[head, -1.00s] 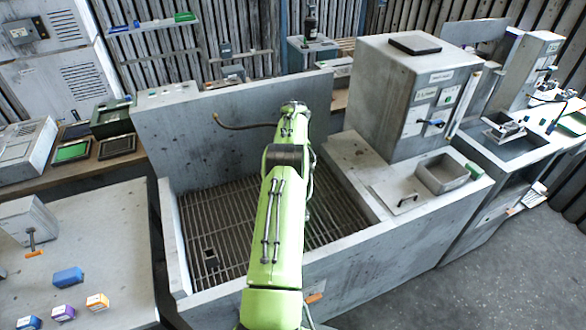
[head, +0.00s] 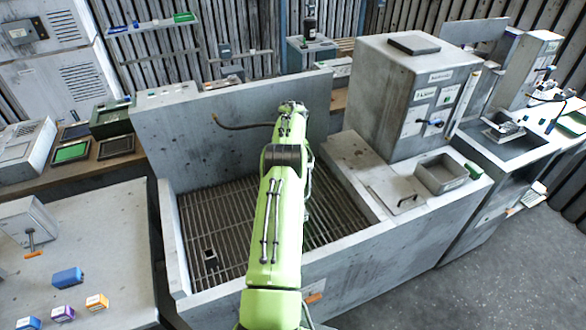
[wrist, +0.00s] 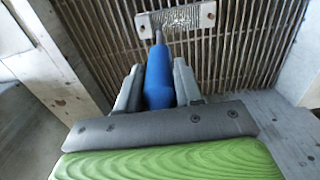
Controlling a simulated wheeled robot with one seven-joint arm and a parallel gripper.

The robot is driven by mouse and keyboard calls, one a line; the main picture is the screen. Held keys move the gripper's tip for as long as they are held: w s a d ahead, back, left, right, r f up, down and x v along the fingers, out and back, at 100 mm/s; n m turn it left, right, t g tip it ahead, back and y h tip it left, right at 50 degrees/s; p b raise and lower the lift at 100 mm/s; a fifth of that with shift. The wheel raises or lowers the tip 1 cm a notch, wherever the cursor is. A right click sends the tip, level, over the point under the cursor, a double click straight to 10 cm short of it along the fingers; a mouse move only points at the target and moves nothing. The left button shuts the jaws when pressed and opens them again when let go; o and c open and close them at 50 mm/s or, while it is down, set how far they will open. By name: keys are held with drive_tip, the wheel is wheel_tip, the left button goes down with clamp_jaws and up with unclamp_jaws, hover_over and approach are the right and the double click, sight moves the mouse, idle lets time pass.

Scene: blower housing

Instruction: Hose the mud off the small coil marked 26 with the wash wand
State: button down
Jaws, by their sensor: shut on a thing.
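My gripper (wrist: 158,95) is shut on a blue wand (wrist: 158,75), seen in the wrist view. The wand's thin grey tip points away from me, over the slatted grate (wrist: 240,50) of the wash basin. Just beyond the tip is a grey bar-like part (wrist: 178,19) with a hole at each end and a mottled middle. I cannot read any marking on it or tell whether it is the coil. In the head view my arm hides the gripper and wand. A small dark and pale square item (head: 211,260) shows at the left of the basin grate (head: 225,215).
A concrete back wall (head: 180,140) with a dark hose (head: 245,126) bounds the basin. A grey cabinet (head: 405,95) and an open bin (head: 441,175) stand on the right ledge. Small coloured boxes (head: 68,277) lie on the left table. The grate's left side is largely clear.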

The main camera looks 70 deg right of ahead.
drive_tip(key=w, duration=0.1)
drive_tip(key=w+r, duration=0.1)
drive_tip(key=w, duration=0.1)
drive_tip(key=w+r, duration=0.1)
drive_tip(key=w, duration=0.1)
drive_tip(key=shift+w+a, duration=0.2)
drive_tip(key=shift+a, duration=0.15)
drive_tip(key=shift+f, duration=0.1)
